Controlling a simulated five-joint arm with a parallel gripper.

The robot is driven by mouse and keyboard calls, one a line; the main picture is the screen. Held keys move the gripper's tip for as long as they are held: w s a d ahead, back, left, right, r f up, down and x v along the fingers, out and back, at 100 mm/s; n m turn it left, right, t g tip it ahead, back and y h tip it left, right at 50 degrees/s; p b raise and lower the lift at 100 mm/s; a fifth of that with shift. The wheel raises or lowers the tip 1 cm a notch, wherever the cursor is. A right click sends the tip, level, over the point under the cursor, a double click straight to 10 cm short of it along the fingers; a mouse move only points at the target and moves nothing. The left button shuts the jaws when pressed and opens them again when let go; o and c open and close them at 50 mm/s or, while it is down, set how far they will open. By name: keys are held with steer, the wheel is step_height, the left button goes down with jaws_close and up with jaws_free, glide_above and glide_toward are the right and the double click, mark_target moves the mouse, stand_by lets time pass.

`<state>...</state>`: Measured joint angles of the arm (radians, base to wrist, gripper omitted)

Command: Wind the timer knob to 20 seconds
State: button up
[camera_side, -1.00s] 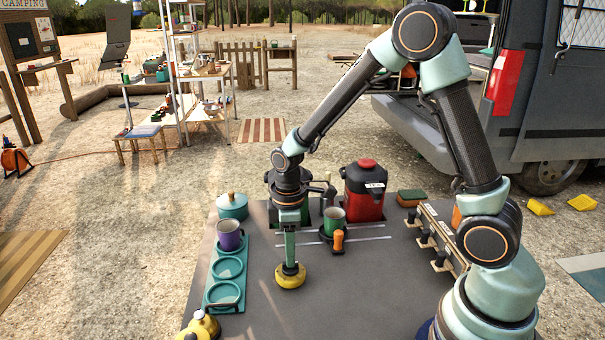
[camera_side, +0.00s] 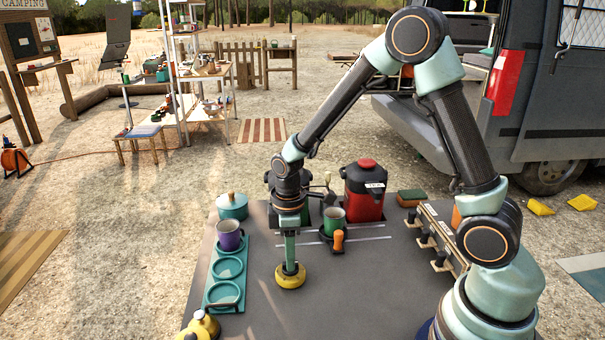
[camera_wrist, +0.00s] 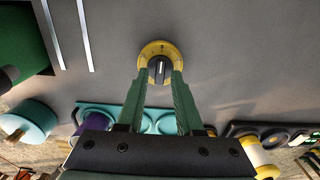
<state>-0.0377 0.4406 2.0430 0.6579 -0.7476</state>
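The timer is a round yellow dial (camera_side: 290,281) on the grey table top, with a dark knob (camera_wrist: 160,70) in its middle. In the wrist view the knob's pale pointer line runs up the picture, towards the dial's far rim. My gripper (camera_side: 290,268) points straight down onto the dial. In the wrist view its two green fingers (camera_wrist: 160,73) stand on either side of the knob, close against it, and look shut on it. The dial's marks are too small to read, and the fingers hide part of its lower rim.
A teal tray (camera_side: 208,291) with ring holders and a purple mug (camera_side: 229,236) lies to the left. A yellow kettle-like object (camera_side: 206,324) is at the front left. A green mug (camera_side: 334,219), red jug (camera_side: 364,193) and hook rack (camera_side: 438,240) stand behind and right. Table front is clear.

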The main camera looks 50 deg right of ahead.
steer(key=shift+f, duration=0.65)
steer(key=shift+c, duration=0.3)
steer(key=c, duration=0.4)
steer(key=shift+r, duration=0.1)
stand_by(0.4)
